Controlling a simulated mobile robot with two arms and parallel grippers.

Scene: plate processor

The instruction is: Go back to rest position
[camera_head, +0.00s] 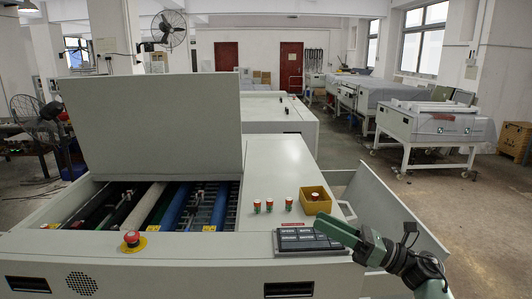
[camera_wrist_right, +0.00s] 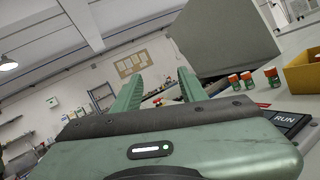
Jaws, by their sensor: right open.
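My right gripper (camera_head: 332,229) reaches in from the right above the control panel (camera_head: 305,241) of the plate processor. Its two green fingers stand apart with nothing between them in the wrist view (camera_wrist_right: 160,88). My left gripper is not in view. The plate processor (camera_head: 180,275) has its grey lid (camera_head: 155,120) raised, and its rollers (camera_head: 165,208) show. In the wrist view, the RUN button (camera_wrist_right: 286,119) is at the right, beside the gripper.
Several small red-capped containers (camera_head: 270,205) stand on the processor top, next to a yellow box (camera_head: 314,201) with at least one inside. A red emergency stop (camera_head: 132,238) is at the front left. A slanted grey panel (camera_head: 385,210) stands at the right. The floor (camera_head: 450,210) beyond it is clear.

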